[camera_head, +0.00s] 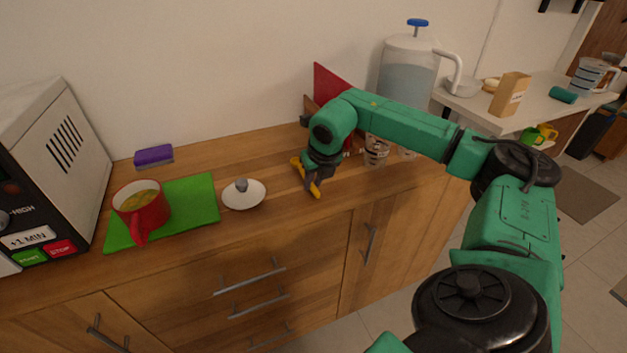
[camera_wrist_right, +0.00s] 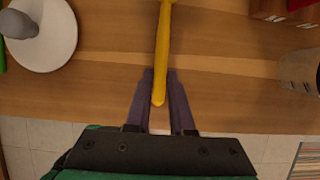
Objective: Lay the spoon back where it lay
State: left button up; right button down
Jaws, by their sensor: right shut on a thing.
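A yellow spoon (camera_head: 316,190) shows on both sides of my right gripper (camera_head: 310,178) in the head view, over the wooden counter near its front edge. In the right wrist view the spoon's yellow handle (camera_wrist_right: 162,45) runs up from between the two dark fingers (camera_wrist_right: 160,88) and leaves the picture at the top. My right gripper is shut on this handle and points down. The gripper partly hides the spoon's middle in the head view. I cannot tell whether the spoon touches the counter. My left gripper is not in view.
A white lid (camera_head: 244,194) with a grey knob lies left of the gripper. A red mug (camera_head: 143,208) stands on a green mat (camera_head: 195,200). A purple sponge (camera_head: 154,156) lies behind. Glass jars (camera_head: 376,152) stand right of the gripper. Counter between lid and gripper is clear.

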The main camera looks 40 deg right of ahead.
jog(key=shift+f, duration=0.15)
jog(key=shift+f, duration=0.15)
jog(key=c, duration=0.8)
grip_release()
jog(key=shift+r, duration=0.3)
jog(key=v, duration=1.2)
